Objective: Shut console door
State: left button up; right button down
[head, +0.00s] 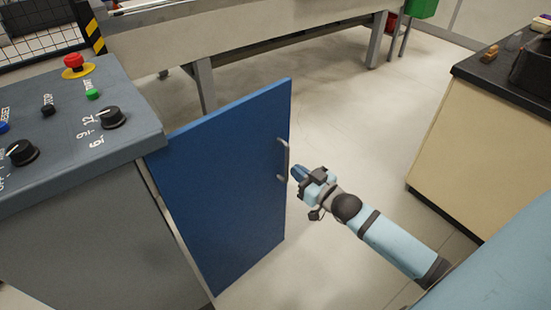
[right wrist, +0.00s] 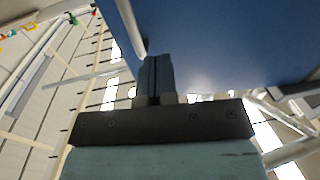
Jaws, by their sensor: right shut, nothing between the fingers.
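The blue console door (head: 225,185) stands open, swung out from the grey console (head: 95,235) at its hinged left side. A grey bar handle (head: 284,160) sits near the door's free right edge. My right gripper (head: 296,173) is shut and empty, just right of the handle and the door's edge. In the right wrist view my right gripper (right wrist: 155,75) has its fingers together, with the blue door (right wrist: 235,45) close beyond them and the pale handle (right wrist: 131,28) beside the fingertips. Whether they touch, I cannot tell. My left gripper is not in view.
The console top carries a red emergency button (head: 74,64), a green button (head: 93,94) and black knobs (head: 111,117). A beige cabinet with a dark top (head: 470,140) stands at the right. A long machine bench (head: 240,40) runs behind. The floor between is clear.

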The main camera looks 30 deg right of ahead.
aim_at(270, 151)
jog(key=w, duration=0.2)
jog(key=w+a+b, duration=0.1)
jog(key=w, duration=0.4)
jog(key=shift+w+a, duration=0.25)
jog(key=shift+w, duration=0.1)
jog(key=shift+w+a+b, duration=0.1)
jog(key=shift+w+b, duration=0.25)
jog(key=shift+w, duration=0.1)
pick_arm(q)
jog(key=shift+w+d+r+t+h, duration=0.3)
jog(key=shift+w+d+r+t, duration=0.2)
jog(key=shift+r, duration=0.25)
pick_arm(e)
jog(key=shift+w, duration=0.1)
